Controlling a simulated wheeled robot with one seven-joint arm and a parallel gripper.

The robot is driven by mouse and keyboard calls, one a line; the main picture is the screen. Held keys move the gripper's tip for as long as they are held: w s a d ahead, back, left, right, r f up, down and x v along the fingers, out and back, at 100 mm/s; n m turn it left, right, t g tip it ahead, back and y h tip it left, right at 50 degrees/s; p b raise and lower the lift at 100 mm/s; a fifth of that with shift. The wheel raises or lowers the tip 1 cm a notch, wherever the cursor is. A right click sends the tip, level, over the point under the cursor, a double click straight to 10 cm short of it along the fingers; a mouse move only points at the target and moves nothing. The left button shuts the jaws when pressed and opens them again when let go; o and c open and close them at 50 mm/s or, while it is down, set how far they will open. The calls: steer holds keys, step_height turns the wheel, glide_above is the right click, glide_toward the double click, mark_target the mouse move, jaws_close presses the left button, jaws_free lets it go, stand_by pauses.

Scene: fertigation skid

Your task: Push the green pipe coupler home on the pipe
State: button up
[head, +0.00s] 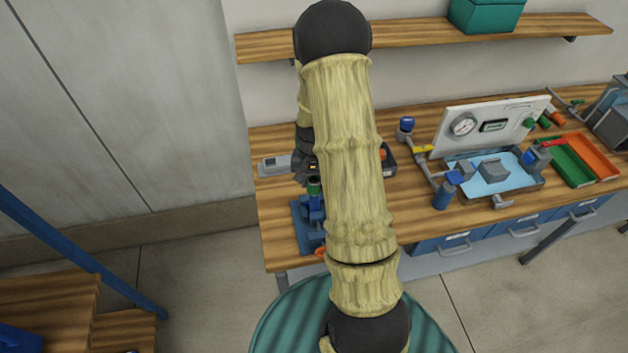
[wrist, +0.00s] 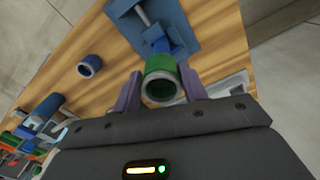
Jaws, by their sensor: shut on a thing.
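The green pipe coupler (wrist: 160,68) sits between the two purple-grey fingers of my gripper (wrist: 161,80), which is shut on it. Its open round end faces the wrist camera. In the head view the coupler (head: 314,187) shows as a small green piece below my gripper (head: 309,172), just above the blue fixture (head: 311,208). In the wrist view the fixture's blue base plate (wrist: 185,15) lies beyond the coupler, with a blue upright part behind it. The pipe's end is not clearly visible, and I cannot tell whether the coupler touches it or is around it.
A blue ring-ended piece (wrist: 90,66) stands on the wooden bench left of the coupler in the wrist view. A grey device (head: 274,166) lies left of my gripper. A panel with a gauge (head: 490,126) and a blue tray (head: 530,187) stand to the right. A shelf (head: 430,36) runs above.

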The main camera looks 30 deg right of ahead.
steer(key=shift+f+b, duration=0.45)
steer(key=shift+f, duration=0.2)
stand_by(0.6)
steer(key=o, duration=0.9)
steer(key=shift+r, duration=0.15)
steer(key=shift+r+p, duration=1.65)
steer(key=shift+r, duration=0.5)
steer(key=o, duration=0.5)
steer(key=shift+o, duration=0.2)
